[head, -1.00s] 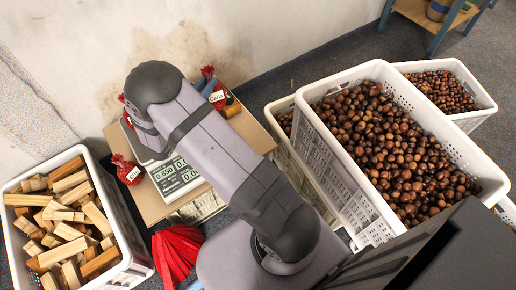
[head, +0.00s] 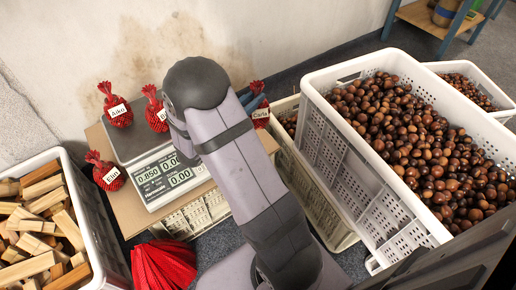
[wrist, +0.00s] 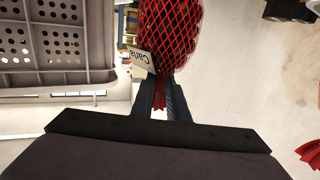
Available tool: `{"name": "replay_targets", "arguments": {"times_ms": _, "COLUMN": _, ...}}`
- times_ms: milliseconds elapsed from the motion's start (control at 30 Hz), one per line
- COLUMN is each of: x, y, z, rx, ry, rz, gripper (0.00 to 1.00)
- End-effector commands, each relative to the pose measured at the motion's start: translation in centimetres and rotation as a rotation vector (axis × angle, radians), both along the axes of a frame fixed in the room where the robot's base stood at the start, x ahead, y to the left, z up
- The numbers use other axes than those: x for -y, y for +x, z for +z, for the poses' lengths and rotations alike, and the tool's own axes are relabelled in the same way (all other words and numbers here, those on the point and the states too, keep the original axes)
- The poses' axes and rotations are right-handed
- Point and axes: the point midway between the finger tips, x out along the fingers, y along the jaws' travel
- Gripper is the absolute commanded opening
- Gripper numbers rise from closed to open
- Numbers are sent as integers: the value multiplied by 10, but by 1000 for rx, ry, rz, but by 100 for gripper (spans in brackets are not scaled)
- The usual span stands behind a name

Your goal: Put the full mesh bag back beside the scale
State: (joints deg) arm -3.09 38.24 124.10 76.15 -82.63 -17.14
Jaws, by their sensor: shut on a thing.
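My gripper (wrist: 166,100) is shut on the neck of a full red mesh bag tagged "Carla" (wrist: 172,35). In the head view, my arm hides part of this bag (head: 262,124) and most of the fingers; they show right of the scale, near the table's right edge. I cannot tell whether the bag touches the table.
A crate of wood pieces (head: 100,235) stands at the left. Large white crates of chestnuts (head: 350,165) stand close on the right. A bundle of empty red nets (head: 165,265) lies in front of the table. A wall rises behind.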

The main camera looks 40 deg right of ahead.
Motion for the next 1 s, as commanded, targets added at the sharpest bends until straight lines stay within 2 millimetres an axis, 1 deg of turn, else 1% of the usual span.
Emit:
{"name": "replay_targets", "arguments": {"times_ms": 167, "x": 2, "y": -2, "z": -1, "rx": 3, "ry": -2, "rz": -5, "gripper": 0}}
{"name": "replay_targets", "arguments": {"times_ms": 267, "x": 2, "y": -2, "z": -7, "rx": 1, "ry": -3, "rz": -5, "gripper": 0}}
{"name": "replay_targets", "arguments": {"times_ms": 367, "x": 2, "y": -2, "z": -20, "rx": -1, "ry": -2, "rz": -5, "gripper": 0}}
{"name": "replay_targets", "arguments": {"times_ms": 500, "x": 2, "y": -2, "z": -44, "rx": -1, "ry": -3, "rz": -4, "gripper": 0}}
{"name": "replay_targets", "arguments": {"times_ms": 633, "x": 2, "y": -2, "z": -59, "rx": 0, "ry": -2, "rz": -4, "gripper": 0}}
{"name": "replay_targets", "arguments": {"times_ms": 733, "x": 2, "y": -1, "z": -64, "rx": 2, "ry": -3, "rz": -4, "gripper": 0}}
{"name": "replay_targets", "arguments": {"times_ms": 900, "x": 2, "y": -1, "z": -65, "rx": 3, "ry": -2, "rz": -4, "gripper": 0}}
{"name": "replay_targets", "arguments": {"times_ms": 1000, "x": 2, "y": -1, "z": -71, "rx": 1, "ry": -2, "rz": -4, "gripper": 0}}
